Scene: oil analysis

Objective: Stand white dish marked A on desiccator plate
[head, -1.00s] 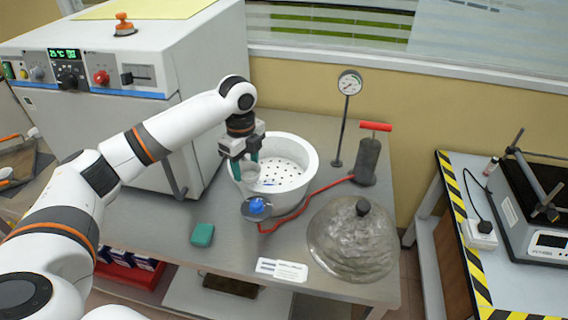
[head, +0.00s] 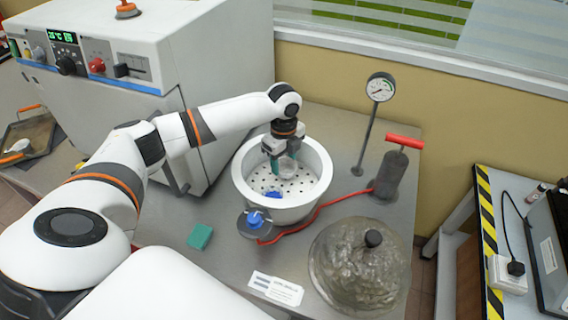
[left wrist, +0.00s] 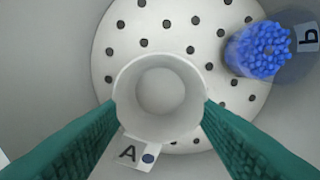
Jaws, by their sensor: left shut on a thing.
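The white dish marked A (left wrist: 160,95) is between my left gripper's green fingers in the left wrist view, with its A label (left wrist: 135,154) at its lower edge. In the head view the dish (head: 287,167) shows beside the fingers. My left gripper (head: 281,160) is shut on it, inside the mouth of the white desiccator bowl (head: 242,183). The perforated desiccator plate (left wrist: 118,72) lies beneath the dish. I cannot tell whether the dish touches the plate. A dish of blue beads (left wrist: 262,50) with a tag is at the upper right. My right gripper is not in view.
A blue knob (head: 255,219) is at the bowl's front, with a red hose (head: 321,208) running to a hand pump (head: 390,178). The glass lid (head: 350,275) lies front right. A gauge (head: 380,88) stands behind. A green block (head: 200,236) lies front left.

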